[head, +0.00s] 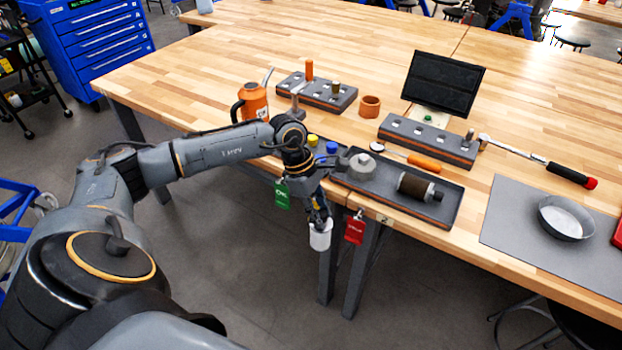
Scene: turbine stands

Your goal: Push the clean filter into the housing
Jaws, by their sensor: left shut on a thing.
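My left gripper (319,219) is shut on a white cylinder (320,236), which looks like the clean filter. It holds it upright in front of the bench edge, over the floor. A dark brown, used-looking filter (416,186) lies on its side in the black tray (445,209). A grey round part with a knob (361,167), perhaps a housing lid, sits in the same tray. I cannot make out a filter housing for certain. My right gripper is not in view.
Green (282,195) and red (354,229) tags hang at the bench edge. An orange oil can (253,102), stands with fittings (322,93), an orange-handled tool (423,162), a monitor (443,84) and a metal bowl (566,218) occupy the wooden bench (220,62).

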